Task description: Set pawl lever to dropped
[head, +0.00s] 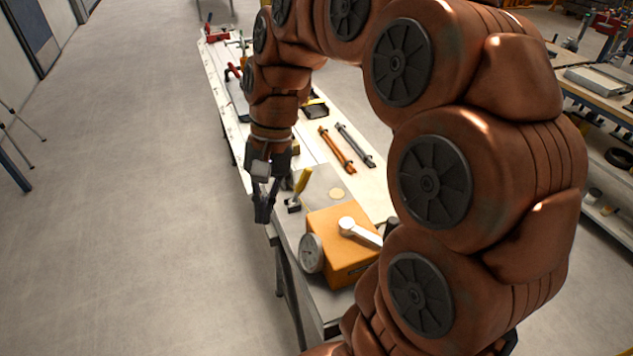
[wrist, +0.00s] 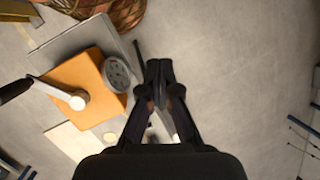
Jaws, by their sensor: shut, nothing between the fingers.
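A lever with a yellow handle (head: 302,182) and a small dark base stands on a grey plate (head: 318,183) at the table's end; it looks like the pawl lever. Its handle leans up and to the right in the head view. My gripper (head: 263,212) is shut and empty, pointing down just left of the lever, by the table's edge. I see no clear contact with the lever. In the wrist view my gripper (wrist: 159,70) shows closed fingertips over the floor, beside the orange box. The lever is not clearly visible there, perhaps hidden behind my fingers.
An orange box (head: 331,263) with a white crank (head: 358,231) and a round dial (head: 312,253) stands close to the lever. Orange (head: 337,150) and grey (head: 355,144) bars lie farther along the table. Open floor (head: 150,230) lies left of the table.

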